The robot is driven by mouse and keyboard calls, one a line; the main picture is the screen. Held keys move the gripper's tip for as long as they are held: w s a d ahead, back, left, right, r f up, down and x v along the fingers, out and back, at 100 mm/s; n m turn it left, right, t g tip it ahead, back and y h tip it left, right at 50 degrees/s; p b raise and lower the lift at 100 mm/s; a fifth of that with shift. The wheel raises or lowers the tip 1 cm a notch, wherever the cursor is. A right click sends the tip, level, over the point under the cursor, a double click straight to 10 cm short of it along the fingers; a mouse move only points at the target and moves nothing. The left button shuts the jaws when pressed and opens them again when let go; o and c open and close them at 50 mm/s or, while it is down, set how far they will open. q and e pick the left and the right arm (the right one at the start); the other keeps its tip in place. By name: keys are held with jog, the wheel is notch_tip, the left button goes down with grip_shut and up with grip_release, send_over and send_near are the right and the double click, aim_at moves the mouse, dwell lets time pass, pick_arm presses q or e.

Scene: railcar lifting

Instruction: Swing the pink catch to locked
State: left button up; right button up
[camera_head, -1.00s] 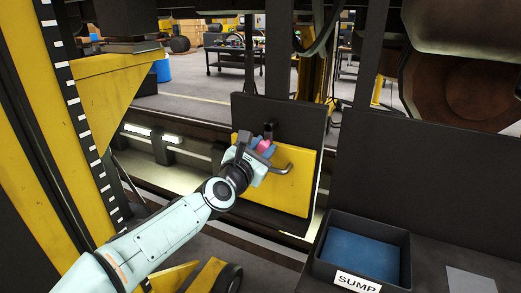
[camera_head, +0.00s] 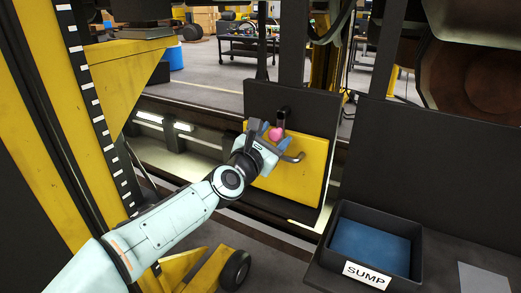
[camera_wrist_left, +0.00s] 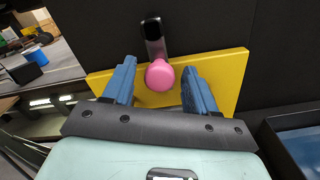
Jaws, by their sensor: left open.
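The pink catch (camera_wrist_left: 160,75) is a round pink knob on a dark lever arm (camera_wrist_left: 153,35) mounted on a dark panel. In the head view the knob (camera_head: 277,134) shows beside my gripper, with the dark arm above it. The knob hangs below the arm's upper end, in front of a yellow plate (camera_head: 300,170). My left gripper (camera_head: 269,134) is open, with one blue finger on each side of the knob. In the left wrist view the open fingers (camera_wrist_left: 160,84) show gaps on both sides of the knob. Whether they touch it cannot be told. My right gripper is not in view.
A black bin (camera_head: 405,262) labelled SUMP stands at lower right. A yellow column (camera_head: 45,150) rises at left. A wheeled yellow stand (camera_head: 215,280) is below my arm.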

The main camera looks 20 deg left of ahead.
pick_arm(q)
jog(key=s+b, duration=0.2)
jog(key=s, duration=1)
jog(key=shift+s+a+b, duration=0.15)
jog(key=shift+a+b, duration=0.25)
jog(key=shift+a, duration=0.05)
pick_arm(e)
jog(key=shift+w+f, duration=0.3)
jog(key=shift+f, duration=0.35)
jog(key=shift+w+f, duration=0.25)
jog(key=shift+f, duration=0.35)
